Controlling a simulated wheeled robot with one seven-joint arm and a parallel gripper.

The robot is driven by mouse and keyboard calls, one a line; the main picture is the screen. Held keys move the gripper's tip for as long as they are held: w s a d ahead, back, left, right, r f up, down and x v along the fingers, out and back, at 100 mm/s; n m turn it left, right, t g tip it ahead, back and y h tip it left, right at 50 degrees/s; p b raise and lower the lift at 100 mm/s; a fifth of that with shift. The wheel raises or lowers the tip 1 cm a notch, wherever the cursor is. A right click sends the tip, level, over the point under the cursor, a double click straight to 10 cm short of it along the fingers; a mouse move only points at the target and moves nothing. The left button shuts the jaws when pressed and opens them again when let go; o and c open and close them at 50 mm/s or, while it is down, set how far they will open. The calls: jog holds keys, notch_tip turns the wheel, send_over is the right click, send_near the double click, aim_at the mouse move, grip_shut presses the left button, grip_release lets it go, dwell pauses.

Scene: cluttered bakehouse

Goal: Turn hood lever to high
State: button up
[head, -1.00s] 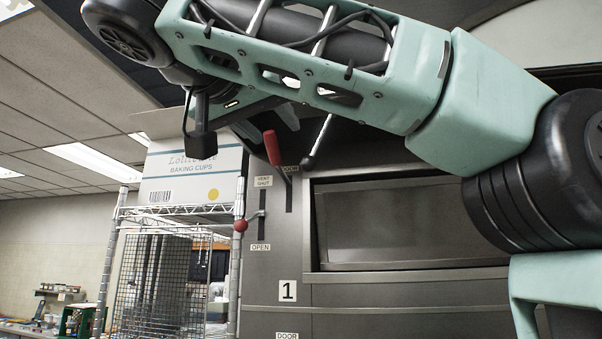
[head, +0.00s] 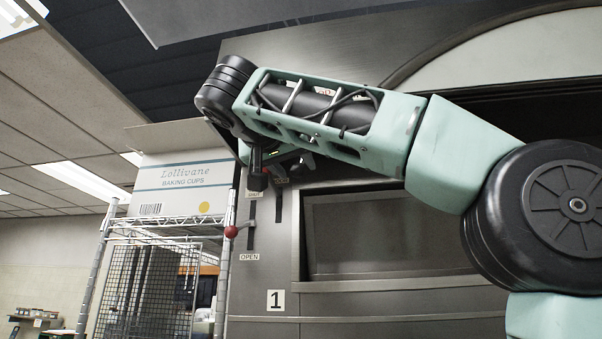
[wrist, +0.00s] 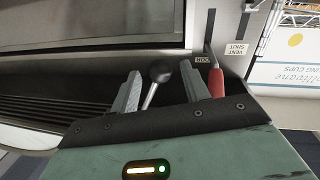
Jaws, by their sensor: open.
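My gripper (wrist: 157,95) is open at the control panel. In the wrist view a black ball knob (wrist: 160,71) on a metal rod shows between the two fingers; I cannot tell whether they touch it. A lever with a red grip (wrist: 216,82) stands just beside the right finger, near a slot and a small label (wrist: 203,60) that is hard to read. I cannot tell for sure which of these is the hood lever. In the head view my gripper (head: 290,160) is small and partly covered by my wrist, and both levers are hidden.
A red ball knob (head: 231,232) sits beside the vent slot, above the OPEN label (head: 249,257). A wire rack (head: 150,285) with a baking cups box (head: 180,180) stands to the left. The oven window (head: 390,235) is at the right, below my arm.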

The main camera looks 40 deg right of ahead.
aim_at(301, 175)
jog(key=shift+p+x, duration=0.55)
jog(key=shift+x, duration=1.8)
grip_shut()
